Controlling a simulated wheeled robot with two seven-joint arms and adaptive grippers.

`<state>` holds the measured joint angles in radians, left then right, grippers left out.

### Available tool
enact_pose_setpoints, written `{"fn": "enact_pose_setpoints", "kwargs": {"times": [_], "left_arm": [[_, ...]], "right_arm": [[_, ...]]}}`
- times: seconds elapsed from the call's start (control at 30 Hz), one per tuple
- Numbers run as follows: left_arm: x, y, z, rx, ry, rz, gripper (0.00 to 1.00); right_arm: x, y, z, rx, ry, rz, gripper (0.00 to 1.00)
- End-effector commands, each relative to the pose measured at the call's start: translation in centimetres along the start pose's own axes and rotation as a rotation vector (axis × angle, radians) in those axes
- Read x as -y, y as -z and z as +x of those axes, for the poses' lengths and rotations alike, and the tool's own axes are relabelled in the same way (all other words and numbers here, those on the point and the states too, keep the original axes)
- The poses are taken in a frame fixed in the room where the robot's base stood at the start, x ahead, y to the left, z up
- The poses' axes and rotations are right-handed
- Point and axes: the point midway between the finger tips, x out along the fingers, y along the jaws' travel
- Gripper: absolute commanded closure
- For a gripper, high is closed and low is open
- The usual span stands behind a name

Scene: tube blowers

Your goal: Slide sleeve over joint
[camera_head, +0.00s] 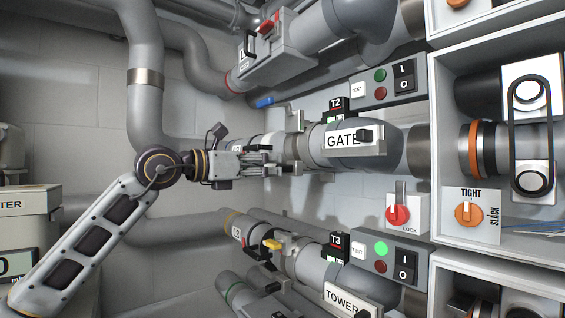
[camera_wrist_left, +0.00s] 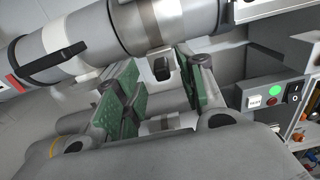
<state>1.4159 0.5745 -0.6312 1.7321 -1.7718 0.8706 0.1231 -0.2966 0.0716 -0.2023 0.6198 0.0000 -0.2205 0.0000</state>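The middle grey tube line carries a wide sleeve-like section (camera_head: 322,142) with a GATE label and a black handle. A narrower stretch with a metal clamp band (camera_head: 303,147) lies to its left. My left gripper (camera_head: 275,163) is in front of this line, left of the GATE section. In the left wrist view the left gripper (camera_wrist_left: 160,80) has its green-padded fingers apart, with a small black tab (camera_wrist_left: 162,68) showing between them. A grey tube (camera_wrist_left: 110,42) with a pale band crosses just beyond the fingertips; I cannot tell whether they touch it. My right gripper is not in view.
The T2 panel (camera_head: 380,84) sits above the GATE line and the T3 panel (camera_head: 383,259), with a lit green lamp, below it. A red LOCK knob (camera_head: 398,215) and a TIGHT/SLACK dial (camera_head: 468,213) are on the right. A TOWER tube (camera_head: 345,299) runs lower down.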

Motion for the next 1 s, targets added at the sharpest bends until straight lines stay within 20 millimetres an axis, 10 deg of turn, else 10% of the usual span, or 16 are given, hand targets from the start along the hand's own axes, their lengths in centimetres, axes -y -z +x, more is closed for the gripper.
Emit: {"fn": "enact_pose_setpoints", "kwargs": {"times": [0.4,0.87,1.0], "left_arm": [[0.0,-0.1,4.4,-0.001,0.001,0.0,0.61],[0.0,0.0,5.1,0.0,-0.001,0.0,0.61],[0.0,0.0,5.1,0.0,-0.001,0.0,0.77]], "right_arm": [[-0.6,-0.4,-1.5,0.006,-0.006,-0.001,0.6],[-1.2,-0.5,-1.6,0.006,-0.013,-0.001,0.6],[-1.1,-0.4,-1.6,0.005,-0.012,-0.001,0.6]]}}
